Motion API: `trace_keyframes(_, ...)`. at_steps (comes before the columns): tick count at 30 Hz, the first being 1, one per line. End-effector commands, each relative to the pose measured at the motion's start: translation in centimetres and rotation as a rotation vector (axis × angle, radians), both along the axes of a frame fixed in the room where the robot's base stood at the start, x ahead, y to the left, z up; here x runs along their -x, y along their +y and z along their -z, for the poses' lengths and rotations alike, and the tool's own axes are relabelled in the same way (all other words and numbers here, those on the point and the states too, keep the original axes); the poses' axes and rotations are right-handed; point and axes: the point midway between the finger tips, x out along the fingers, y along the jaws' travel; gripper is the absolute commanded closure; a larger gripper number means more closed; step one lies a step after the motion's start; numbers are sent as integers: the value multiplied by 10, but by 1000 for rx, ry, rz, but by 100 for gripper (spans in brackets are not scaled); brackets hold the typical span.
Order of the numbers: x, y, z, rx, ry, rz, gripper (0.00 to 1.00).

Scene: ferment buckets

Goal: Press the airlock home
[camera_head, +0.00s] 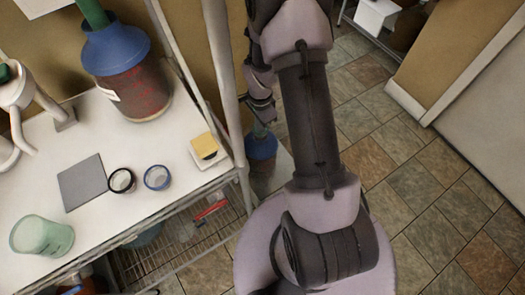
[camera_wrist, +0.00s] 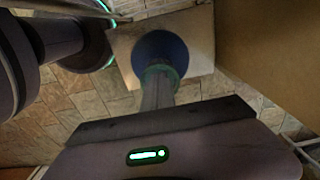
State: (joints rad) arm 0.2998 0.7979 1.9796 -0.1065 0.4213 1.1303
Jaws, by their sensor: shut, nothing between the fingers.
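A bucket with a blue lid (camera_head: 262,147) stands low behind the rack post in the head view. Its blue lid (camera_wrist: 155,45) is in the upper middle of the wrist view. A green airlock (camera_wrist: 149,72) stands on this lid, mostly hidden behind the fingers. My gripper (camera_wrist: 157,88) is shut and empty, its fingers reaching over the airlock. I cannot tell whether they touch it or how deep the airlock sits. Another bucket, with a blue funnel-shaped lid (camera_head: 115,48) and a green tube (camera_head: 92,12) on top, stands on the white table.
The white table (camera_head: 110,225) holds a green glass jar (camera_head: 42,236), two small rings (camera_head: 157,178), a grey plate (camera_head: 82,183) and a yellow sponge (camera_head: 204,145). A rack post (camera_head: 221,75) rises close to my arm. Open tiled floor (camera_head: 430,200) lies at the right.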

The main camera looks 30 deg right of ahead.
Motion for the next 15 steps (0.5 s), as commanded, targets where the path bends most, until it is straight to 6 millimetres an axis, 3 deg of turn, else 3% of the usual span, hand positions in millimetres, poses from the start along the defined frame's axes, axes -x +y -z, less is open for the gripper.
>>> trace_keyframes(15, 0, 0, 7, 0, 0, 0, 100)
